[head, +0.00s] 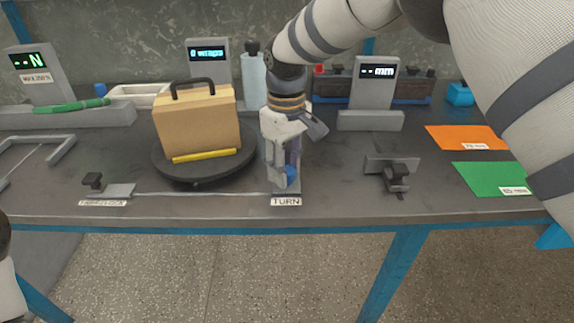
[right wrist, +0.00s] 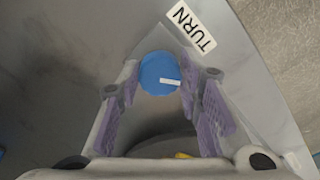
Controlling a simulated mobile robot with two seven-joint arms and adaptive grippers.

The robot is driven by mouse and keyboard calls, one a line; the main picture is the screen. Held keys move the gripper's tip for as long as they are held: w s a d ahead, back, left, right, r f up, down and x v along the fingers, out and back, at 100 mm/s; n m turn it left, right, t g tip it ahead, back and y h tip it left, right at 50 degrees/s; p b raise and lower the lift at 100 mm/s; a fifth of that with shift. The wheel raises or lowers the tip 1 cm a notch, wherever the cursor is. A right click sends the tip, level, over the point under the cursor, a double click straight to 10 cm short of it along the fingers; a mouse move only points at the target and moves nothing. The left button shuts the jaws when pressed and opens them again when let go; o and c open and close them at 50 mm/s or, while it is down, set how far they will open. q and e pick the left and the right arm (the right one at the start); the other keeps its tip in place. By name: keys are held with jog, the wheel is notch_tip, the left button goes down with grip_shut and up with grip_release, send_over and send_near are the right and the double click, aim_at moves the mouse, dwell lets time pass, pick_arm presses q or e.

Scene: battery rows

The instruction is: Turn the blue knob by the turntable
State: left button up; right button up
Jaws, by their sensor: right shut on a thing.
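The blue knob (head: 292,174) stands on the table beside the turntable (head: 190,172), behind the TURN label (head: 286,201). In the right wrist view the round knob (right wrist: 156,72) has a white mark pointing to the right. My right gripper (head: 286,170) points down over the knob and is shut on it, with a purple-padded finger on each side. The fingers partly hide the knob in the head view. On the turntable sits a tan box (head: 197,122) with a dark handle and a yellow strip (head: 206,155) at its foot. My left gripper is not in view.
A display reading "0 wraps" (head: 207,55) stands behind the turntable, near a pale bottle (head: 253,78). A "mm" display (head: 374,80) and a small dark clamp (head: 396,178) are to the right. Orange (head: 462,138) and green (head: 492,178) sheets lie farther right.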

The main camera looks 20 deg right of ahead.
jog(key=m, duration=1.2)
jog(key=shift+m, duration=0.4)
dwell(0.3)
jog(key=o, duration=1.2)
jog(key=shift+c, duration=0.2)
notch_tip(320, 180, up, 12)
